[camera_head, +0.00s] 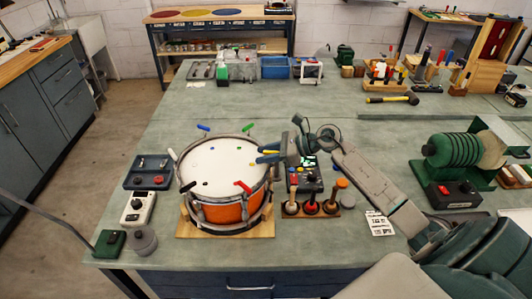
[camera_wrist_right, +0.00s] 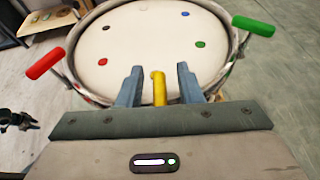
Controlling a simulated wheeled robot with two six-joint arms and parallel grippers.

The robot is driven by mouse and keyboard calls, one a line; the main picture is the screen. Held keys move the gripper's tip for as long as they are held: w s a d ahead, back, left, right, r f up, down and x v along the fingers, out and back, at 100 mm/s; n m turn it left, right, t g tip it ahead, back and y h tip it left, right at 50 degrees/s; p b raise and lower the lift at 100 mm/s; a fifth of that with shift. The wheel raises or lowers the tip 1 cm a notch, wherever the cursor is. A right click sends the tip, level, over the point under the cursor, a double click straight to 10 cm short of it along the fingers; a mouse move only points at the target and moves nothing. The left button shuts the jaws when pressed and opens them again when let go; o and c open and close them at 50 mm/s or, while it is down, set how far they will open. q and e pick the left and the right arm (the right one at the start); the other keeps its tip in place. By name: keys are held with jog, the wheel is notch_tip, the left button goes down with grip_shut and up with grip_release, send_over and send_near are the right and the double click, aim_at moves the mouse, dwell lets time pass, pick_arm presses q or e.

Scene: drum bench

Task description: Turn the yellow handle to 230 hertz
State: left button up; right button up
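A drum with a white head (camera_head: 222,165) and orange shell stands on a wooden board. Coloured handles sit around its rim: blue, green, red, black and yellow. The yellow handle (camera_wrist_right: 159,88) is at the drum's right side in the head view. My right gripper (camera_wrist_right: 160,82) is at the rim with one finger on each side of the yellow handle. It is open, with a visible gap between the handle and each finger. In the head view the right gripper (camera_head: 267,156) partly covers the yellow handle. My left gripper is out of view. No hertz reading is legible.
A dark device (camera_head: 308,176) stands right of the drum, partly behind my right arm. A wooden rack of knobbed tools (camera_head: 311,208) is in front of it. A tray (camera_head: 149,172) and small boxes lie left of the drum. The bench behind the drum is mostly clear.

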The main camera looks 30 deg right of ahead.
grip_shut()
jog(key=shift+m+t, duration=0.3)
jog(key=shift+h, duration=0.5)
jog(key=shift+d+r+m+t+h+p, duration=0.15)
jog(key=shift+m+t+h+p, duration=0.35)
jog(key=shift+m+t+p, duration=0.3)
jog(key=m+h+p, duration=0.1)
jog(key=m+t+h+p, duration=0.1)
jog(key=p, duration=0.1)
jog(key=m+h+p, duration=0.1)
jog(key=p, duration=0.1)
jog(key=shift+w+d+r+t, duration=0.1)
jog(key=shift+w+d+t, duration=0.05)
jog(key=shift+w+t, duration=0.15)
jog(key=shift+d+f+m+t+h+p, duration=0.2)
jog(key=shift+m+t+h+p, duration=0.1)
jog(key=shift+m+h+p, duration=0.7)
